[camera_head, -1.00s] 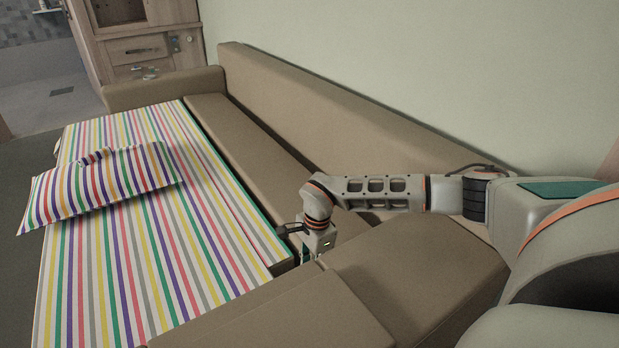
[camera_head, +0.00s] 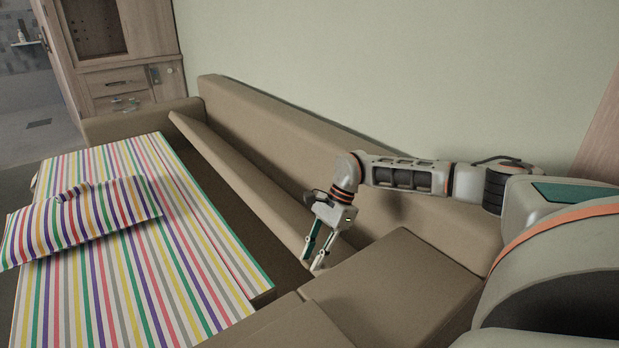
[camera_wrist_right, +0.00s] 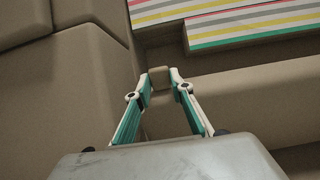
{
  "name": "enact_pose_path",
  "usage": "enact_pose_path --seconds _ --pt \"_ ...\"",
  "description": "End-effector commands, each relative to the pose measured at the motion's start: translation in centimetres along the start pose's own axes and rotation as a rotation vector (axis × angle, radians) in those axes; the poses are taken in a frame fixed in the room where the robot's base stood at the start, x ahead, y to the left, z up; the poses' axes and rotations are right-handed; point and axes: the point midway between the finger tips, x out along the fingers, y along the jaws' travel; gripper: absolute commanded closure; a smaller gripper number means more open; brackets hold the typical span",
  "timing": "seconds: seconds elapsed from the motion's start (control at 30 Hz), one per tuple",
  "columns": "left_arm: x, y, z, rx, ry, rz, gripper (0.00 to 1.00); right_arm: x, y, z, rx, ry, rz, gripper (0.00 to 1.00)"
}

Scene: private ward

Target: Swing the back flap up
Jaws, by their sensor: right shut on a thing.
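The back flap (camera_head: 237,167) is a long tan padded panel between the striped bed and the sofa's backrest. It is tilted up, with its bed-side edge raised and a dark gap below it. My right gripper (camera_head: 316,262) points down at the flap's near end, beside the tan corner seat. In the right wrist view, my right gripper's fingers (camera_wrist_right: 160,78) are closed on a small tan piece at the flap's edge. The exact contact is partly hidden by the fingers in the head view. My left gripper is in neither view.
The striped mattress (camera_head: 150,230) with a striped pillow (camera_head: 80,220) lies left of the flap. The tan corner seat (camera_head: 390,285) is close to my right gripper. The backrest (camera_head: 290,135) runs along the wall. A wooden cabinet (camera_head: 125,80) stands at the back left.

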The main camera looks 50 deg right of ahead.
Motion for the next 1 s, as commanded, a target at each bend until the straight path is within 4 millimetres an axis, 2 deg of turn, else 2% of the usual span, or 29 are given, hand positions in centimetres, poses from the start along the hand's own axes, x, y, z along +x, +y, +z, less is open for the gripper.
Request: enact_pose_path --seconds 0.03,0.3,0.33,0.4,0.77,0.87,1.0 --pt "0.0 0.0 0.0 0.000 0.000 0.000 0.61 -0.4 -0.2 -0.5 0.001 0.012 -0.009 1.00" --pt "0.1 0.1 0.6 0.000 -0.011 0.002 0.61 -0.4 -0.2 -0.7 0.003 0.016 -0.009 1.00" --pt "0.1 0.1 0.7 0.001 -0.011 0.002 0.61 -0.4 -0.2 -0.8 0.003 0.016 -0.010 0.76" --pt "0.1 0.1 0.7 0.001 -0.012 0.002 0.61 -0.4 -0.2 -0.7 0.003 0.016 -0.009 0.61" --pt "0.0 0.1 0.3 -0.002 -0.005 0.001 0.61 -0.3 -0.1 -0.4 0.002 0.009 -0.004 0.61" --pt "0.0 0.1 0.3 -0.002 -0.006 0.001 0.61 -1.0 -0.1 -0.4 0.002 0.009 -0.005 0.61" --pt "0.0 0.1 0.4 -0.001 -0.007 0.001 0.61 -3.4 -0.2 -0.4 0.003 0.010 -0.008 0.61"
